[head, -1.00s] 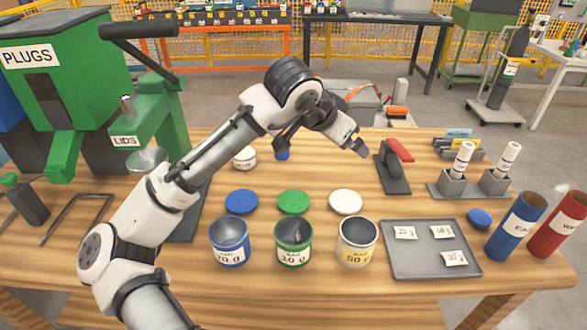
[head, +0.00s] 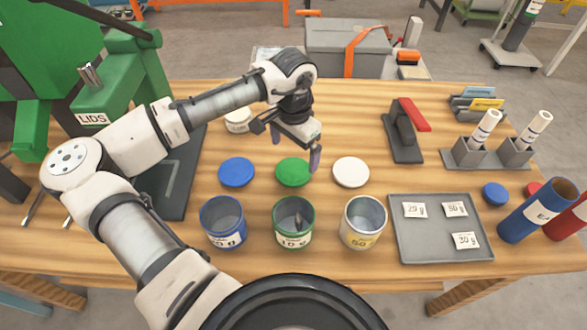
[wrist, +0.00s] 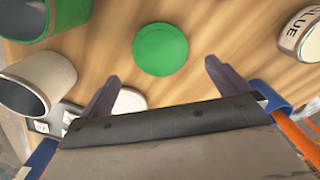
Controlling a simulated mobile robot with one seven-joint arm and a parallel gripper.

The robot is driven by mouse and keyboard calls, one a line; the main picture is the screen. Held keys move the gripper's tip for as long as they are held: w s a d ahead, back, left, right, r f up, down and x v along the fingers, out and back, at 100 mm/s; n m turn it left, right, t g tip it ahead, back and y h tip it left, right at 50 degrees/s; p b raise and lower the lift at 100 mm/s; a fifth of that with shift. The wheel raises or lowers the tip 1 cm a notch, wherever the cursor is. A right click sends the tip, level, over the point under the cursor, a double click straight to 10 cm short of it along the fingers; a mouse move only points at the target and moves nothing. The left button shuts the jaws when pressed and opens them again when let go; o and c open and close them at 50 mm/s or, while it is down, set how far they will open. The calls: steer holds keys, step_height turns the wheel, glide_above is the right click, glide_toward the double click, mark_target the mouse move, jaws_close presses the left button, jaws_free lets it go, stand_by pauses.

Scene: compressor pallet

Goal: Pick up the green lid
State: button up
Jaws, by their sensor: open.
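The green lid (head: 293,172) lies flat on the wooden table, between a blue lid (head: 236,172) and a white lid (head: 351,172). It also shows in the wrist view (wrist: 160,49), just beyond my fingertips and between their lines. My gripper (head: 296,150) is open and empty, pointing down above the table close to the green lid. In the wrist view its two fingers (wrist: 160,78) are spread apart, and neither visibly touches the lid. In the head view a finger overlaps the lid's right edge.
Blue, green and white cans (head: 362,222) stand in a row in front of the lids. A grey tray (head: 438,240) with paper labels lies to the right. A black stand with a red handle (head: 406,130) is behind it. A white container (head: 238,121) stands behind the blue lid.

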mark_target(294, 171)
steer(key=shift+f+p, duration=0.95)
steer(key=shift+f, duration=2.5)
steer(key=shift+c, duration=0.3)
steer(key=c, duration=0.8)
steer(key=shift+c, duration=0.2)
steer(key=shift+r, duration=0.15)
